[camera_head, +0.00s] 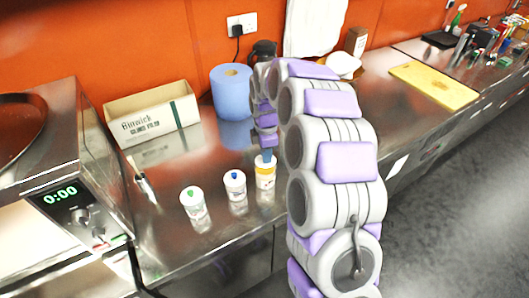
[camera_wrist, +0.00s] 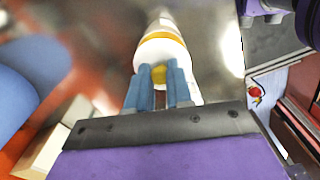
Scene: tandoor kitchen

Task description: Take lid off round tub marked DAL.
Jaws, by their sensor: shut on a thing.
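Three small white round tubs stand in a row on the steel counter: one with a green knob (camera_head: 195,205), one with a blue knob (camera_head: 235,188) and one with a yellow band (camera_head: 265,178). Their labels are too small to read, so I cannot tell which is marked DAL. My gripper (camera_head: 266,157) is over the yellow-banded tub. In the wrist view, the blue fingers of my gripper (camera_wrist: 158,88) are shut on the yellow knob (camera_wrist: 159,74) of its lid. The yellow-banded tub (camera_wrist: 162,48) shows beyond them. I cannot tell whether the lid is seated or lifted.
A blue paper roll (camera_head: 231,92) and an open cardboard box (camera_head: 152,115) stand behind the tubs. A marker-like item (camera_head: 146,188) lies left of them, near the steel oven (camera_head: 75,190). A yellow board (camera_head: 434,85) lies to the right. The counter's front edge is close.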

